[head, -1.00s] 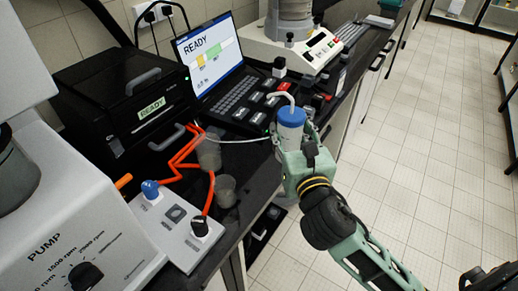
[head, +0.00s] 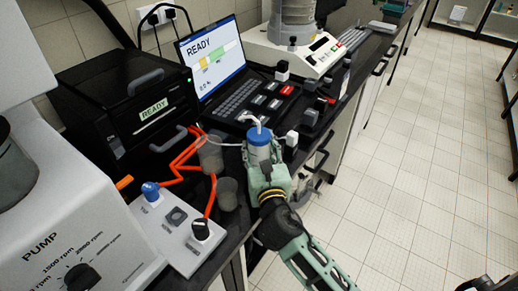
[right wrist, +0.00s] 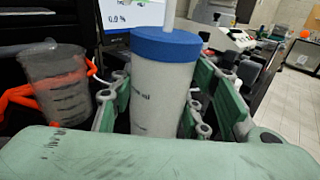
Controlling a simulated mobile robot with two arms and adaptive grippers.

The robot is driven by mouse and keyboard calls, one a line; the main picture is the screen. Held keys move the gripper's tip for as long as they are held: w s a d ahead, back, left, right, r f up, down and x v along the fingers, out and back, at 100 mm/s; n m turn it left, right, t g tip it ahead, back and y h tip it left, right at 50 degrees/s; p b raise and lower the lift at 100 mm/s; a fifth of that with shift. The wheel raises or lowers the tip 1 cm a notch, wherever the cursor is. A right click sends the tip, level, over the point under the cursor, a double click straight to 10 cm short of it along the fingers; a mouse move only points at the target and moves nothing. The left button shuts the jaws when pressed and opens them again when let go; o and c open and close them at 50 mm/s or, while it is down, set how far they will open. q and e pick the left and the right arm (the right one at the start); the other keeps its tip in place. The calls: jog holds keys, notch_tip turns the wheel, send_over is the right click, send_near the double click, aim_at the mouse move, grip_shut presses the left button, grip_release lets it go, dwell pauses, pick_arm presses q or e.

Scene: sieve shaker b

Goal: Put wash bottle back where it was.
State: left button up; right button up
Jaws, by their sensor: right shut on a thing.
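The wash bottle (head: 259,151) is white with a blue cap and a pale bent spout. It is upright at the front edge of the dark bench, in front of the laptop. My right gripper (head: 263,167) is shut around its body from the front. In the right wrist view the bottle (right wrist: 160,88) stands between the green fingers of my right gripper (right wrist: 165,110); its lower part is hidden behind the green gripper body. I cannot tell whether its base touches the bench. My left gripper is not in view.
Left of the bottle stand two grey beakers (head: 227,194), orange tubing (head: 183,158) and a switch box (head: 178,222). The laptop (head: 212,62) and a black button panel (head: 268,98) are behind. A white shaker (head: 299,52) stands farther back. The floor at right is clear.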

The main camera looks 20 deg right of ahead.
jog(key=shift+o, duration=1.3)
jog(key=shift+f, duration=0.1)
jog(key=o, duration=0.4)
jog(key=shift+s, duration=0.1)
jog(key=s, duration=0.3)
jog(key=s+a+b, duration=0.1)
jog(key=s, duration=0.6)
jog(key=shift+s+a+b, duration=0.15)
jog(key=shift+s+b, duration=0.15)
jog(key=shift+s+a+r, duration=0.1)
jog(key=shift+s+r, duration=0.15)
jog(key=shift+s, duration=0.35)
